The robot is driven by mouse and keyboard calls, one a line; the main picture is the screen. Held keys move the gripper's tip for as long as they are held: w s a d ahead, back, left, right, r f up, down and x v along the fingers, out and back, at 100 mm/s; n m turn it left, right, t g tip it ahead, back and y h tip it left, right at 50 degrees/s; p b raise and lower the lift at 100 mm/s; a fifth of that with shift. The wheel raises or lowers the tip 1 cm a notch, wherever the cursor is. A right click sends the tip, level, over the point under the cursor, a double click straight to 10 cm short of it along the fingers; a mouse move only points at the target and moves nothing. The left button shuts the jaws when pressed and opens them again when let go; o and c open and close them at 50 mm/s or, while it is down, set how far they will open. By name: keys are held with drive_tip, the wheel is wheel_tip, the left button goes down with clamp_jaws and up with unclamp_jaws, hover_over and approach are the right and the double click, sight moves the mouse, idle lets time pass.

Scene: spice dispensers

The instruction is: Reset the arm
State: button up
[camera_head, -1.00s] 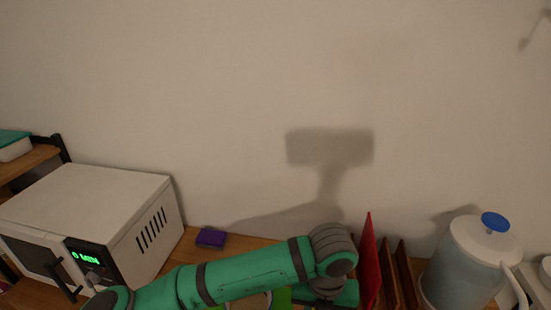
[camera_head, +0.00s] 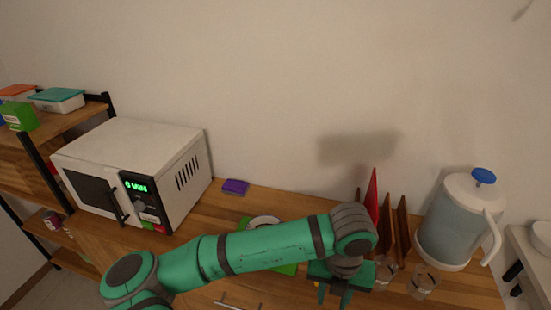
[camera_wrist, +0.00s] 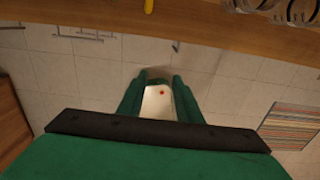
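My green arm stretches left to right across the lower part of the head view, bent down at its dark wrist joint. My gripper (camera_head: 333,295) hangs below that joint, in front of the counter's edge. In the wrist view my gripper (camera_wrist: 158,92) points down toward the tiled floor, its two green fingers apart. A pale shape with a red dot shows between them; I cannot tell for sure what it is, and no grip on it shows.
The wooden counter (camera_head: 222,215) holds a white microwave (camera_head: 135,165), a purple box (camera_head: 235,187), a plate (camera_head: 264,221) on a green board, a rack with a red board (camera_head: 372,200), glasses (camera_head: 424,284) and a pitcher (camera_head: 455,225). A shelf stands at left. A striped mat (camera_wrist: 290,125) lies on the floor.

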drive_tip(key=s+d+r+n+h, duration=0.1)
drive_tip(key=d+r+n+h, duration=0.3)
drive_tip(key=d, duration=0.6)
drive_tip(key=d+r+n+h, duration=0.1)
drive_tip(key=d+h, duration=0.4)
drive_tip(key=d, duration=0.5)
drive_tip(key=w+d+r+n+t+h, duration=0.35)
drive_tip(key=r+n+t+h, duration=0.35)
drive_tip(key=n, duration=0.3)
drive_tip(key=s+a+f+n+t+y, duration=0.2)
drive_tip(key=a+f+n+t+y, duration=0.8)
drive_tip(key=a+f+n, duration=0.75)
drive_tip(key=s+a+f+n+y, duration=0.2)
drive_tip(key=s+a+n+y, duration=0.1)
drive_tip(key=s+a, duration=0.6)
drive_tip(key=s+a+f+n+g+y, duration=0.1)
drive_tip(key=s+a+f+n+y, duration=0.2)
drive_tip(key=s+a, duration=0.7)
drive_tip(key=shift+s+a+f+n+g, duration=0.15)
drive_tip(key=shift+s+f+n+g, duration=0.2)
drive_tip(key=shift+s, duration=2.45)
